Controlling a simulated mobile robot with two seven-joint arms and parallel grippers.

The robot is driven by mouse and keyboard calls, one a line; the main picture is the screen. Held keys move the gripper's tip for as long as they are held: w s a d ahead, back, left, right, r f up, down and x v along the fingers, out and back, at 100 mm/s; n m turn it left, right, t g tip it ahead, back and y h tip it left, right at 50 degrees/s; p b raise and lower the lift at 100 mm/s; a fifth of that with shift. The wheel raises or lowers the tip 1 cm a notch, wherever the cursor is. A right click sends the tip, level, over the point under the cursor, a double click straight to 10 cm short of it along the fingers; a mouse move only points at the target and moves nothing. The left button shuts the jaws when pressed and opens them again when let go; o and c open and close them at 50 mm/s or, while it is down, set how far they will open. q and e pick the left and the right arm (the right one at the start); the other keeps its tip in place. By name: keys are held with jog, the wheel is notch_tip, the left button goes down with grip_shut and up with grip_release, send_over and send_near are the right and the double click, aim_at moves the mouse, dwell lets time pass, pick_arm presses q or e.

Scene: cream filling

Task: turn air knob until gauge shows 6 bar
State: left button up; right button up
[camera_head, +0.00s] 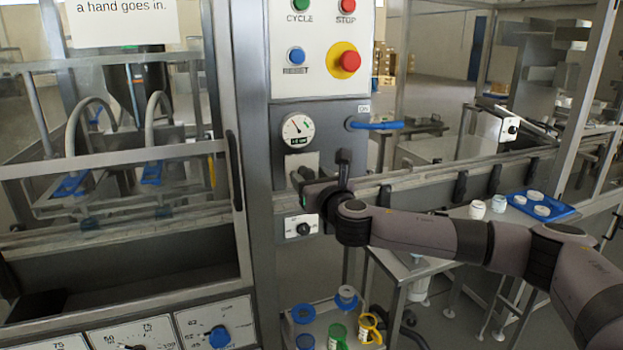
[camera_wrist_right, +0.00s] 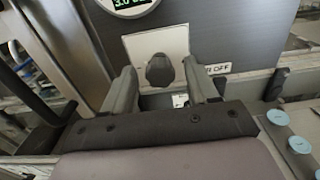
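The round gauge (camera_head: 298,130) is on the grey machine column, its dark needle pointing to the upper left. A green digital readout (camera_wrist_right: 128,3) below it shows about 3.0 in the right wrist view, cut off by the frame's top edge. The dark air knob (camera_wrist_right: 160,70) sits on a pale plate beneath the readout. My right gripper (camera_wrist_right: 161,84) is open, with one finger on each side of the knob and visible gaps. In the head view my right gripper (camera_head: 303,177) is at the column below the gauge and largely hides the knob. My left gripper is out of view.
A blue lever (camera_head: 376,124) sticks out right of the gauge. Red, green and blue buttons are on the panel above. Another knob (camera_head: 303,229) is below my gripper. A blue tray (camera_head: 562,211) with white lids stands at right. Colored containers are on a low shelf.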

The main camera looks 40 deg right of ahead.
jog(key=c, duration=0.9)
jog(key=shift+c, duration=0.2)
